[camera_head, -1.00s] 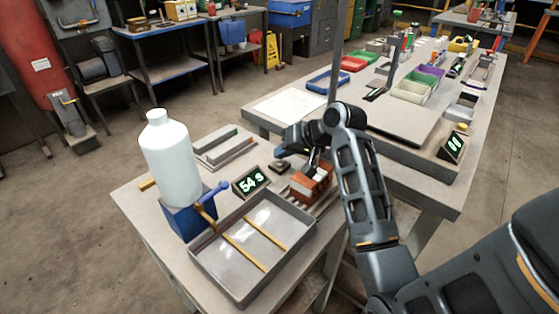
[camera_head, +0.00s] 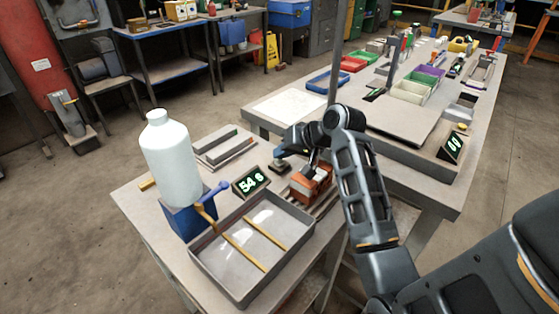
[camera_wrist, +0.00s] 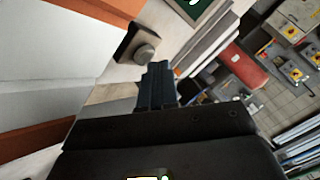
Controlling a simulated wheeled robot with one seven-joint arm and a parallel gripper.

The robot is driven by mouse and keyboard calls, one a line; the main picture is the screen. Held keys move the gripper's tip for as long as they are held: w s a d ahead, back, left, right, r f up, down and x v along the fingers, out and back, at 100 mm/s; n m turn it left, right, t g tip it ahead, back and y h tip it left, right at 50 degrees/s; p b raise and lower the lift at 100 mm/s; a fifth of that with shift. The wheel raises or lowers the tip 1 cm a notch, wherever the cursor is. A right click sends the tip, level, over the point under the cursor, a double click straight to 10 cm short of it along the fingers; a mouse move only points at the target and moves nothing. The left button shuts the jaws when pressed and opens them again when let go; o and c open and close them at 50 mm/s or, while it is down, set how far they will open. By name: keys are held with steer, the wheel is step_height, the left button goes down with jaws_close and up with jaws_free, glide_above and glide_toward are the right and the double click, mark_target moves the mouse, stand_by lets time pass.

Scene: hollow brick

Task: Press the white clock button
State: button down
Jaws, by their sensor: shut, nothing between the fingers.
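The white clock button shows as a pale round knob (camera_wrist: 144,53) on a small dark box in the wrist view. In the head view its box (camera_head: 281,168) sits on the near bench, right of the clock display (camera_head: 251,182) reading 54 s. My gripper (camera_wrist: 157,70) is shut and empty. Its dark fingertips are close beside the button in the wrist view; I cannot tell if they touch it. In the head view my gripper (camera_head: 280,156) is just above the button box, which it partly hides.
An orange-brown hollow brick (camera_head: 311,185) stands right of the button. A shallow grey tray (camera_head: 208,269) lies in front. A white bottle (camera_head: 172,160) stands on a blue block at the left. Grey bars (camera_head: 222,150) lie behind the clock.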

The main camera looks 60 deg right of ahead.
steer(key=shift+s+a+f, duration=0.1)
steer(key=shift+s+f, duration=0.2)
steer(key=shift+f, duration=0.6)
steer(key=shift+r, duration=0.2)
steer(key=shift+s+r+p, duration=0.1)
steer(key=shift+r+p, duration=0.35)
steer(key=shift+p, duration=0.35)
steer(key=shift+r, duration=0.25)
steer(key=shift+r+p, duration=0.4)
step_height(320, 180, up, 4)
steer(key=p, duration=0.4)
steer(key=shift+r+p, duration=0.25)
steer(key=shift+p, duration=0.1)
